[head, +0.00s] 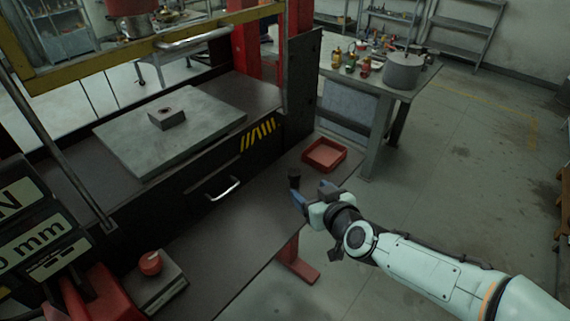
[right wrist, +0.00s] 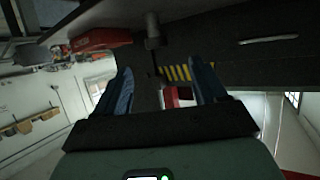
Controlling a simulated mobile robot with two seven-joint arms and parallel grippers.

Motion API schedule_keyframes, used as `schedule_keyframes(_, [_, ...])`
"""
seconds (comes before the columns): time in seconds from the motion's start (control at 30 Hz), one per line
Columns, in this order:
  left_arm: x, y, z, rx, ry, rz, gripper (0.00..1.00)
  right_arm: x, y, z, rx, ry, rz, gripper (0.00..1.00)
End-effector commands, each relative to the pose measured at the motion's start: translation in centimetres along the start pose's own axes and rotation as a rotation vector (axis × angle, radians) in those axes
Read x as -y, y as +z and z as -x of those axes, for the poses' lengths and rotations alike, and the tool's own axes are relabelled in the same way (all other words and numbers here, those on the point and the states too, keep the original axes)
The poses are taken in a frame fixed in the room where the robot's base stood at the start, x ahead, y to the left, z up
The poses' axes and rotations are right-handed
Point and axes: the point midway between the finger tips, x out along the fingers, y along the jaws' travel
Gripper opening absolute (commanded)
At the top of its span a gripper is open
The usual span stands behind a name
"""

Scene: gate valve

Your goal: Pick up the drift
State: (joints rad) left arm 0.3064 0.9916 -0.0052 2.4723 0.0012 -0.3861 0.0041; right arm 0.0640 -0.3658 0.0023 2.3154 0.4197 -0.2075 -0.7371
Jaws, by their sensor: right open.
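The drift (head: 294,178) is a small dark cylinder standing upright on the dark front ledge of the press, its lower part partly hidden by my gripper. My right gripper (head: 314,194) is open and close to it, its blue fingers pointing toward it. In the right wrist view, which is upside down, the drift (right wrist: 152,32) lies just beyond and between the two spread fingertips (right wrist: 163,73). Nothing is held, and I see no clear contact. My left gripper is not in view.
A red tray (head: 324,154) sits behind the drift on the ledge. A drawer handle (head: 222,189) is on the press front. A red button box (head: 151,263) stands front left. The middle ledge is clear.

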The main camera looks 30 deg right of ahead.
Motion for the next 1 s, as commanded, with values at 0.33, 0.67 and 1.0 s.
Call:
schedule_keyframes(0.33, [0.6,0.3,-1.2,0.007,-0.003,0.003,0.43,0.1,0.2,-5.6,0.001,-0.002,0.001,0.71])
schedule_keyframes(0.67, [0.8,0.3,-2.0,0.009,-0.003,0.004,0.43,-0.2,0.0,-8.7,-0.002,0.0,0.001,0.71])
schedule_keyframes(1.0, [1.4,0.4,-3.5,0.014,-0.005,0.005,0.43,-0.8,0.0,-13.1,-0.002,0.001,-0.001,0.71])
